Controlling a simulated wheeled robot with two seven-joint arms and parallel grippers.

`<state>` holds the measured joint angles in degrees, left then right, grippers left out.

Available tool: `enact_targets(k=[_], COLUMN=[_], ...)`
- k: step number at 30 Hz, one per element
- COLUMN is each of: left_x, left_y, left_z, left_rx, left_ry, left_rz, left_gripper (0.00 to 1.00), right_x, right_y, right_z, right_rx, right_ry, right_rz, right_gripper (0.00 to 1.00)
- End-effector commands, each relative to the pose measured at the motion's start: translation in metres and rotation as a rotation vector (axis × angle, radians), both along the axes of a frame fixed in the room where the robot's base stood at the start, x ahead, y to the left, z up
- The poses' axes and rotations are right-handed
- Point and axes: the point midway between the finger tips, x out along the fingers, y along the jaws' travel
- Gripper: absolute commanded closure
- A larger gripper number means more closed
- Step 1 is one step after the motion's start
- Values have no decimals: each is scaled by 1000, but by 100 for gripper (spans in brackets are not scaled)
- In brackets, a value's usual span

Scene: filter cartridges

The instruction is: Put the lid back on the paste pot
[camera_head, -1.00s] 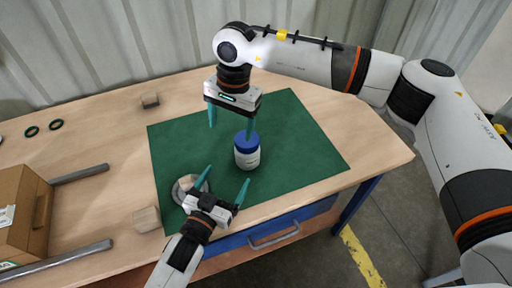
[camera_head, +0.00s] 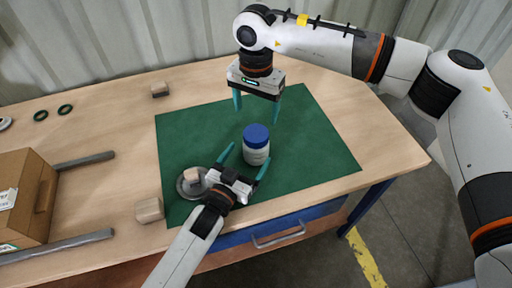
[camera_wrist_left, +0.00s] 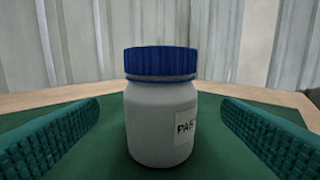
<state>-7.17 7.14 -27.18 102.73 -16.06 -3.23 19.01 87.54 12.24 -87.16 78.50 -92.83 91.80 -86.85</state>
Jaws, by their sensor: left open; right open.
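The white paste pot (camera_head: 256,156) stands upright on the green mat (camera_head: 310,150). Its blue lid (camera_head: 256,134) sits on top and looks level in the left wrist view (camera_wrist_left: 160,63), where the pot body (camera_wrist_left: 155,125) shows part of a label. My left gripper (camera_head: 248,154) is open, low over the mat, its teal fingers to either side of the pot with gaps between them and it.
A grey round dish (camera_head: 182,191) with a small block lies left of my left gripper. Wooden blocks (camera_head: 149,210) (camera_head: 160,90), green rings (camera_head: 65,109), grey bars (camera_head: 80,162) and a cardboard box (camera_head: 28,190) lie further left. The mat right of the pot is clear.

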Motion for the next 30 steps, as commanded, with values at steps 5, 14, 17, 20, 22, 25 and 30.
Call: enact_targets(k=[5, 14, 17, 20, 22, 25, 30], left_x=[32, 61, 64, 64, 64, 64, 64], left_y=[-17, -32, -33, -34, -33, -33, -33], left_z=[1, 0, 0, 0, 0, 0, 0], left_rx=[-1, 0, 0, 0, -1, -1, -1], left_ry=[0, 0, 0, 0, 0, 0, 0], left_rz=[-1, -1, -1, -1, -1, -1, -1], left_gripper=[12, 12, 12, 12, 12, 12, 39], right_x=[0, 0, 0, 0, 0, 0, 0], right_y=[0, 0, 0, 0, 0, 0, 0], right_z=[0, 0, 0, 0, 0, 0, 0], right_rx=[0, 0, 0, 0, 0, 0, 0], right_ry=[0, 0, 0, 0, 0, 0, 0], right_rz=[0, 0, 0, 0, 0, 0, 0], right_gripper=[23, 23, 23, 23, 23, 23, 23])
